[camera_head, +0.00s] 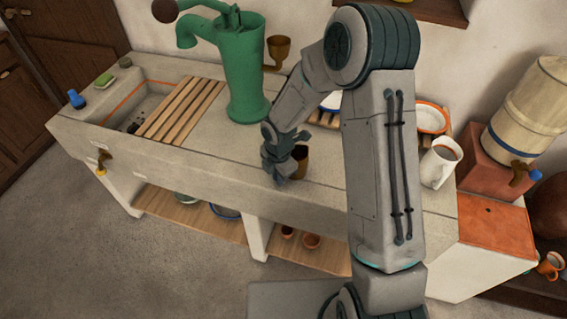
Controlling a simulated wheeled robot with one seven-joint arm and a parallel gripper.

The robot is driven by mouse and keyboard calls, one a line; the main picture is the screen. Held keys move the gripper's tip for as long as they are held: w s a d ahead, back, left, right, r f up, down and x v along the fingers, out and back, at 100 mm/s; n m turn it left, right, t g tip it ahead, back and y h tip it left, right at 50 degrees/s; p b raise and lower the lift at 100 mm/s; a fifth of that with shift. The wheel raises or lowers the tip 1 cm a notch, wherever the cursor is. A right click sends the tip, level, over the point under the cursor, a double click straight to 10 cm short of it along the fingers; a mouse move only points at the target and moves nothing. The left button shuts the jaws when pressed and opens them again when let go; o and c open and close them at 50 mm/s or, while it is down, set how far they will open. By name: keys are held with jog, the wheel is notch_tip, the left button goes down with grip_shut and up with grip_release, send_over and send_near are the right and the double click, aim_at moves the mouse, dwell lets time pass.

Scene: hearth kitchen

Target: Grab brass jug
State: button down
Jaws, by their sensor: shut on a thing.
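The brass jug (301,161) is a small brown-gold vessel near the front edge of the stone counter, in the middle of the view. My gripper (291,163) is at its left side, shut on it. The fingers partly cover the jug, and its handle and base are hard to make out. I cannot tell whether it touches the counter.
A green hand pump (243,75) stands behind and left. A wooden slatted rack (180,108) covers part of the sink (150,98). A white mug (440,163) and a tan water barrel (530,108) stand right. My arm hides part of the counter.

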jog(key=shift+r, duration=0.2)
jog(key=shift+r, duration=1.05)
jog(key=shift+r+b, duration=0.3)
jog(key=shift+r, duration=0.55)
jog(key=d+r, duration=0.6)
jog(key=d, duration=0.5)
jog(key=shift+w+d+r, duration=0.25)
jog(key=shift+w+r, duration=0.1)
jog(key=shift+r, duration=0.05)
jog(key=shift+d, duration=0.1)
dwell(1.7)
